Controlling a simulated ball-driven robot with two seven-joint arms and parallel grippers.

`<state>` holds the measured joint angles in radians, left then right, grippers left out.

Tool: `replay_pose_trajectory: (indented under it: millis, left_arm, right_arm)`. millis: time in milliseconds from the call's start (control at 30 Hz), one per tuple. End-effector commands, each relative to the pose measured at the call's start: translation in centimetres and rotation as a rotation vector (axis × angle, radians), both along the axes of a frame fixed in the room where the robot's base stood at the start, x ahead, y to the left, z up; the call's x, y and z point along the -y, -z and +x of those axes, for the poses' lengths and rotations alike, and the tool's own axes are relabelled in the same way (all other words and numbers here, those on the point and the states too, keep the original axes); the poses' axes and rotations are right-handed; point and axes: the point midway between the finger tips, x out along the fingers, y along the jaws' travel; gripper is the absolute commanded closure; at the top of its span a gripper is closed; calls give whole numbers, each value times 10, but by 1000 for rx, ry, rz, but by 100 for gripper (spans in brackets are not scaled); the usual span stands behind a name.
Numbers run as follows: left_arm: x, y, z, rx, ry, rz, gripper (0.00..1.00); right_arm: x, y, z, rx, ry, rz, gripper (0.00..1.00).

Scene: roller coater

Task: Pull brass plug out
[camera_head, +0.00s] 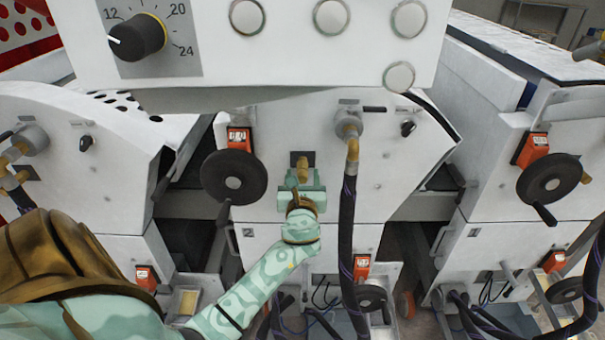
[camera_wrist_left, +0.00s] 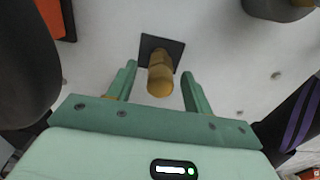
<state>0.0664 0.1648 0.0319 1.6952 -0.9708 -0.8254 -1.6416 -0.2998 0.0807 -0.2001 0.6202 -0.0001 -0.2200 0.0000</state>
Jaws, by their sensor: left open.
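The brass plug (camera_head: 302,168) sticks out of a dark square plate on the white front of the middle machine. In the left wrist view the plug (camera_wrist_left: 160,78) stands out from its dark plate (camera_wrist_left: 170,48), between and a little beyond my finger tips. My left gripper (camera_head: 302,182) is open just below and in front of the plug. In the left wrist view its two green fingers (camera_wrist_left: 158,78) stand apart on either side of the plug, with gaps on both sides. My right gripper is not in view.
A black handwheel (camera_head: 234,177) is close left of my left gripper. A hose with a brass elbow (camera_head: 350,165) hangs close on the right. A white control panel (camera_head: 215,60) with a dial overhangs above. Similar machines stand on both sides.

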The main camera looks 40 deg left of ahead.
Motion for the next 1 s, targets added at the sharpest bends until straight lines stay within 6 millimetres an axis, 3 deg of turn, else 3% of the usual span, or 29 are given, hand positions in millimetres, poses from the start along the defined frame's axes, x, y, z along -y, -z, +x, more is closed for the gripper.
replay_pose_trajectory:
  millis: [767,933,967,1000]
  left_arm:
    - [0,0,0,0,0,-1,49]
    - [0,0,0,0,0,-1,94]
    - [0,0,0,0,0,-1,100]
    - [0,0,0,0,0,-1,100]
  right_arm:
    - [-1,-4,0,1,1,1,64]
    - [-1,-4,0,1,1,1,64]
    - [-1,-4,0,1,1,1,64]
    - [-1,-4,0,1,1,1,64]
